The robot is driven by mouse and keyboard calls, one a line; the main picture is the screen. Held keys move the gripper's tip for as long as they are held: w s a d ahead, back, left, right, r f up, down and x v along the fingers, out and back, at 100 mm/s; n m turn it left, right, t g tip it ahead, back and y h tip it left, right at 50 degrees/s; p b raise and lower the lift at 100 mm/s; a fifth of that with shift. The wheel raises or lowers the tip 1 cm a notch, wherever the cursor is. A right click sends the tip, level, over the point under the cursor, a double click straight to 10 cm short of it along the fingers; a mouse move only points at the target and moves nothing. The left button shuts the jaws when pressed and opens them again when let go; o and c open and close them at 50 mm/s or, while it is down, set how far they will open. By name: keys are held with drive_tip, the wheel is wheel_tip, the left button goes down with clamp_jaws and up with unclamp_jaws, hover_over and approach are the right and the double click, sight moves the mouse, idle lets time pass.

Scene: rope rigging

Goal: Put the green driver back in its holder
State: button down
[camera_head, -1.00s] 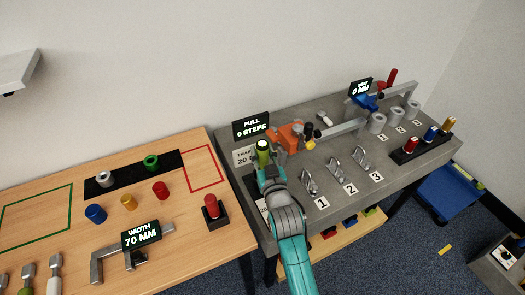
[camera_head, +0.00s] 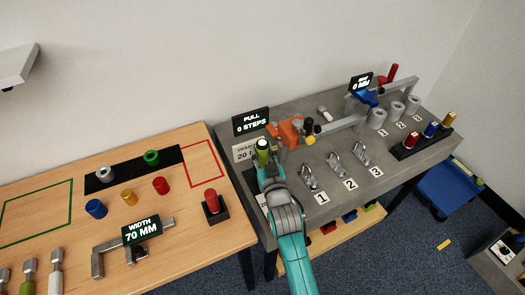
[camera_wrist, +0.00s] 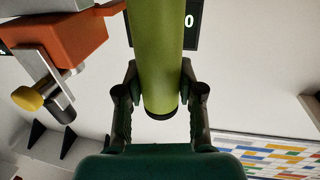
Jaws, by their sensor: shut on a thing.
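My gripper (camera_wrist: 160,105) is shut on the green driver (camera_wrist: 160,50), with a finger on each side of its thick green handle. The handle's dark rounded end shows between the fingers. In the head view, the green driver (camera_head: 263,147) stands up from my gripper (camera_head: 264,158) at the left end of the grey bench, in front of the "PULL" sign. Its shaft is not visible. A black block (camera_head: 426,150) at the bench's right end bears red, blue and yellow handled pieces. I cannot tell whether it has an empty slot.
Numbered metal hooks (camera_head: 335,165) stand along the front of the grey bench (camera_head: 390,175). Grey cylinders (camera_head: 396,110) stand further right. The wooden table (camera_head: 180,240) on the left holds coloured pegs.

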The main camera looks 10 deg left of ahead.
drive_tip(key=c, duration=0.7)
unclamp_jaws()
drive_tip(key=shift+r, duration=0.1)
drive_tip(key=shift+o, duration=0.2)
drive_tip(key=v, duration=1.2)
